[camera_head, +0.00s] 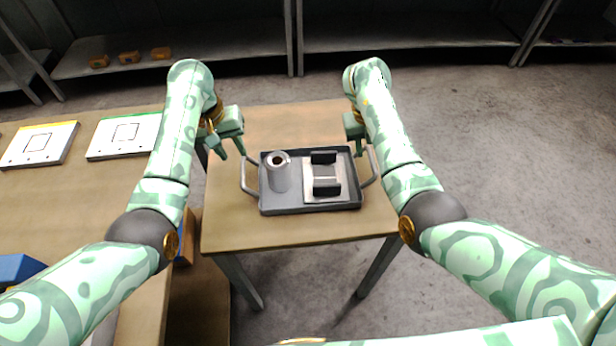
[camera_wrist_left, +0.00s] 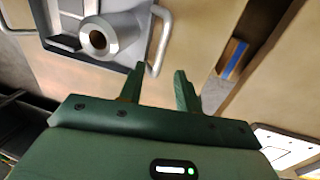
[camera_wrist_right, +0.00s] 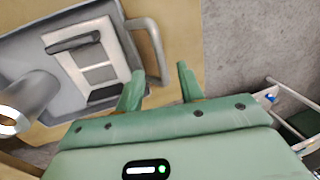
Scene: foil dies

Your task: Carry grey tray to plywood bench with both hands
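The grey tray (camera_head: 310,209) lies flat on a small wood-topped table (camera_head: 285,235), with a looped handle at its left and right ends. It carries a grey metal cylinder with a hole (camera_head: 279,175) and a pale block with black bars (camera_head: 325,178). My left gripper (camera_head: 232,147) is open and empty near the left handle, which shows beyond its fingertips in the left wrist view (camera_wrist_left: 160,40). My right gripper (camera_head: 358,150) is open and empty near the right handle, just beyond its fingertips in the right wrist view (camera_wrist_right: 150,48). Neither gripper encloses a handle.
A larger wood-topped bench (camera_head: 60,215) stands at the left, bearing two white panels (camera_head: 125,134) and a blue object (camera_head: 18,268). Grey shelves (camera_head: 200,45) with several orange blocks (camera_head: 130,57) run along the back. Open concrete floor (camera_head: 500,150) lies to the right.

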